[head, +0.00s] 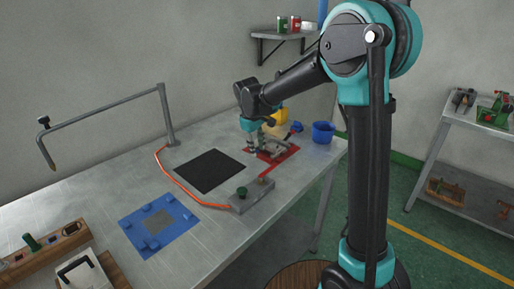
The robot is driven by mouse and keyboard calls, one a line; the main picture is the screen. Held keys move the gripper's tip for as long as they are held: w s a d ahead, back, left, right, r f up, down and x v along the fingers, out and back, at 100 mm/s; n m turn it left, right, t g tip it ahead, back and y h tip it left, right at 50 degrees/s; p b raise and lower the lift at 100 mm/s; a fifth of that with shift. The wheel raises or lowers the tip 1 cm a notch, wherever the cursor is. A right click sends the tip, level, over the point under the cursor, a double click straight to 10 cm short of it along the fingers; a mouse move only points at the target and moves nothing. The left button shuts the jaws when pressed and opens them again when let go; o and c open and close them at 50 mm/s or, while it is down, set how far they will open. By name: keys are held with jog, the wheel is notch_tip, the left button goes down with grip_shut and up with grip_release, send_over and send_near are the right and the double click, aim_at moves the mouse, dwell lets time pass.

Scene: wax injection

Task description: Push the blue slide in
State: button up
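A small blue part (297,127) shows at the back right of a red base (284,157) on the metal table. It looks like the blue slide, but it is too small to tell how far in it sits. My gripper (261,147) is low over the left side of the red base, to the left of the blue part. Grey metal pieces lie close to the fingers. The fingers are too small and dark to tell whether they are open, shut or touching anything.
A blue cup (323,134) stands right of the red base, and a yellow object (281,116) behind it. A black mat (209,171), a grey box with a green knob (249,199), an orange hose (181,189) and a blue plate (160,219) lie to the left.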

aim_at(257, 151)
jog(key=shift+c, duration=0.5)
grip_shut()
jog(key=shift+w, duration=0.1)
jog(key=shift+w+d, duration=0.8)
jog(key=shift+w, duration=0.1)
jog(key=shift+o, duration=0.5)
grip_release()
notch_tip(257, 151, up, 12)
jog(key=s+a, duration=0.1)
jog(key=s, duration=0.1)
jog(key=shift+a, duration=0.25)
